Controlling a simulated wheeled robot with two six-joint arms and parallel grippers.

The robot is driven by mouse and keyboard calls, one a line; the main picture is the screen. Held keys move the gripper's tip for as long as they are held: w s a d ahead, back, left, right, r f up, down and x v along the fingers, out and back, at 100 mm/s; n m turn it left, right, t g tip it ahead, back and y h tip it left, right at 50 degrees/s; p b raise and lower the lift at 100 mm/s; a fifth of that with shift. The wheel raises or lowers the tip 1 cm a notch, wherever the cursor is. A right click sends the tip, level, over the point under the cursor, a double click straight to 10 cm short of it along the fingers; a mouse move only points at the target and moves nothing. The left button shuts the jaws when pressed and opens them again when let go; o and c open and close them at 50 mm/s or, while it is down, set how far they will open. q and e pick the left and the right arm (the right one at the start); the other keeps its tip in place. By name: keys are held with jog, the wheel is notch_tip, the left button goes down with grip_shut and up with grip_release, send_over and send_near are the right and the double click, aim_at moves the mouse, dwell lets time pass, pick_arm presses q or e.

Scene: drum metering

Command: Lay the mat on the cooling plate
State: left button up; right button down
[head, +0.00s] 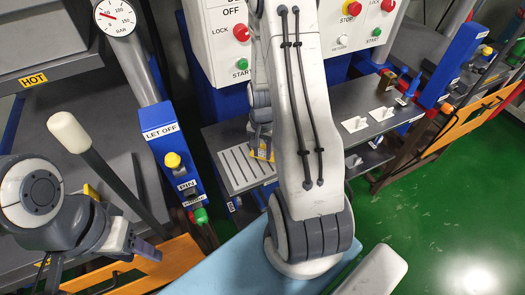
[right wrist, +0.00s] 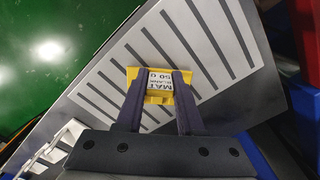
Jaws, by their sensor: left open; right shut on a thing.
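The mat is a small yellow piece (right wrist: 158,82) with a white label reading "MAT", seen in the right wrist view. My right gripper (right wrist: 165,85) is shut on it, with a finger on each side. In the head view its yellow edge (head: 263,152) shows beside my right gripper (head: 262,140), partly hidden by my arm. A pale plate with dark slots (head: 240,166), apparently the cooling plate, lies under the mat; it also shows in the right wrist view (right wrist: 213,62). I cannot tell whether the mat touches it. My left gripper (head: 103,262) is open and empty at lower left.
A lever with a white knob (head: 70,132) stands near my left arm. A blue "LET OFF" post (head: 165,135) with a yellow button is left of the plate. White pieces (head: 368,119) sit on the grey bench right of my arm. Green floor (head: 450,210) is clear at right.

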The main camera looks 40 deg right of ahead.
aim_at(263, 148)
jog(key=shift+f, duration=0.25)
jog(key=shift+f, duration=0.2)
jog(key=c, duration=0.5)
grip_release()
notch_tip(263, 148, up, 12)
jog(key=shift+r, duration=0.25)
